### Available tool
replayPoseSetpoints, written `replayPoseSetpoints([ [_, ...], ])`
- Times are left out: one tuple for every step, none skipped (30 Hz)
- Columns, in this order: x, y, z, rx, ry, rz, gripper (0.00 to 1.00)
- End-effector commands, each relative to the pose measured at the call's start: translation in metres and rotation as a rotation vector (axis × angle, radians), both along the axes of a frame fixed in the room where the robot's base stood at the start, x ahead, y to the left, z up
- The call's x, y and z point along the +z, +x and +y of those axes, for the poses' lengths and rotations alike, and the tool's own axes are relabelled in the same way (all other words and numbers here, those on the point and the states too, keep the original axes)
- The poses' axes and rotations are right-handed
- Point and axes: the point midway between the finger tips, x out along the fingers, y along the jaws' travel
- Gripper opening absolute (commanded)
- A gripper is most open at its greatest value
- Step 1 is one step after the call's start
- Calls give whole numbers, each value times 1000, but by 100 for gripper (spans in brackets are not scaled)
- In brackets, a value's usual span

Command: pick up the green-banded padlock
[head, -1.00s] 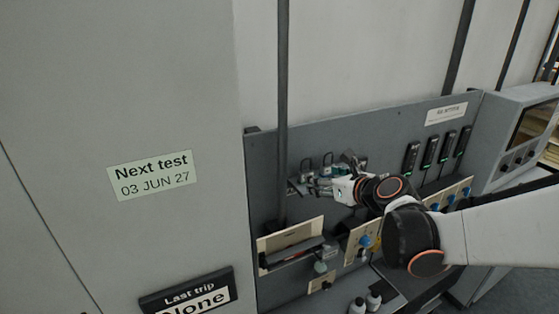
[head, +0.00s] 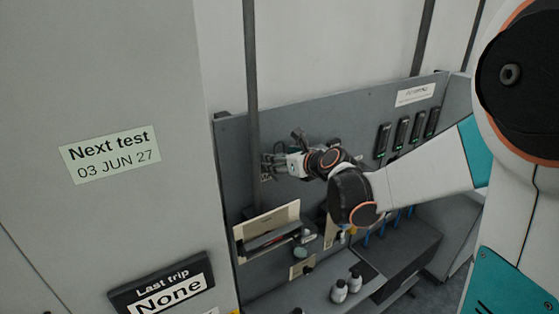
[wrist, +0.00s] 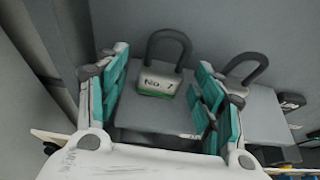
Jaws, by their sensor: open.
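The green-banded padlock (wrist: 158,84) shows in the wrist view, with a dark shackle, a pale label reading "No. 7" and a green strip along its lower edge. It stands shackle up. My gripper (wrist: 161,62) is open, with one teal-padded finger on each side of the padlock in this view. I see no clear contact. A second padlock's shackle (wrist: 245,68) rises just right of the right finger, its body mostly hidden. In the head view my gripper (head: 274,165) is at the grey board, and I cannot make out the padlock there.
A grey ledge (wrist: 150,119) lies below the padlocks. In the head view a dark vertical post (head: 252,100) runs close left of my gripper. A beige-backed holder (head: 268,232) is below, and several black devices (head: 402,133) hang right. White bottles (head: 339,291) stand lower down.

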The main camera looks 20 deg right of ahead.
Motion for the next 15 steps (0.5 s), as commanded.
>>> replayPoseSetpoints([
  [0,0,0,0,0,0,62],
  [0,0,0,0,0,0,55],
  [0,0,0,0,0,0,46],
  [0,0,0,0,0,0,39],
  [0,0,0,0,0,0,32],
  [0,0,0,0,0,0,23],
  [0,0,0,0,0,0,16],
  [0,0,0,0,0,0,10],
  [0,0,0,0,0,0,10],
  [0,0,0,0,0,0,10],
  [0,0,0,0,0,0,10],
  [0,0,0,0,0,0,10],
  [0,0,0,0,0,0,10],
  [0,0,0,0,0,0,10],
  [0,0,0,0,0,0,10],
])
